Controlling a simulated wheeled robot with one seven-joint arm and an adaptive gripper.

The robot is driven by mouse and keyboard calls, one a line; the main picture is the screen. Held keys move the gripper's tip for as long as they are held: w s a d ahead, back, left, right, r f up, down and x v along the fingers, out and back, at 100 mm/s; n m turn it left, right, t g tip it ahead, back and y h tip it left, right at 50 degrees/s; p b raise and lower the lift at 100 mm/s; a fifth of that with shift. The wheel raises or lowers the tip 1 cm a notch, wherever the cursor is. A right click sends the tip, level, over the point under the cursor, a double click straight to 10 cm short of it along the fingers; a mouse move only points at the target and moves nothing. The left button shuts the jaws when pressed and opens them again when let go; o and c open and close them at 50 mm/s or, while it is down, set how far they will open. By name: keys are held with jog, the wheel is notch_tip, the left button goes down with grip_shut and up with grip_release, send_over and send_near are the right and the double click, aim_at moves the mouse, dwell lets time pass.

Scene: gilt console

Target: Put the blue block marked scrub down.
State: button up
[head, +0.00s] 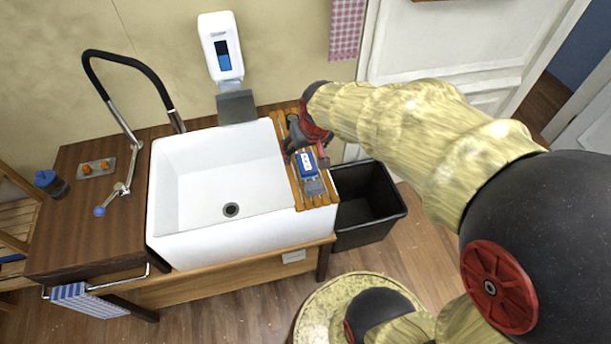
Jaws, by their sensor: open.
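The blue block (306,170) has a white label on top, too small to read here. It rests on the slatted wooden board (328,199) at the right side of the white sink. My gripper (306,157) is open at the far end of the block, with its fingers close around or beside it. I cannot tell whether they touch it. A grey-blue piece (314,187) lies at the near end of the block on the same board.
The white sink (180,236) is empty to the left of the board. A black bin (372,239) stands on the floor to the right. A tall black faucet (128,62) rises at the back left. A soap dispenser (221,48) hangs on the wall.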

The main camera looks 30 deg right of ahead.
jog(key=s+a+r+n, duration=0.1)
jog(key=s+a+r, duration=0.4)
jog(key=s, duration=0.3)
jog(key=s+a+r+n+t+y, duration=0.1)
jog(key=s+a+r, duration=0.4)
jog(key=s, duration=0.4)
jog(key=shift+r, duration=0.9)
jog(key=shift+a, duration=0.1)
notch_tip(320, 180, down, 8)
jog(key=b, duration=0.8)
jog(key=shift+c, duration=1.3)
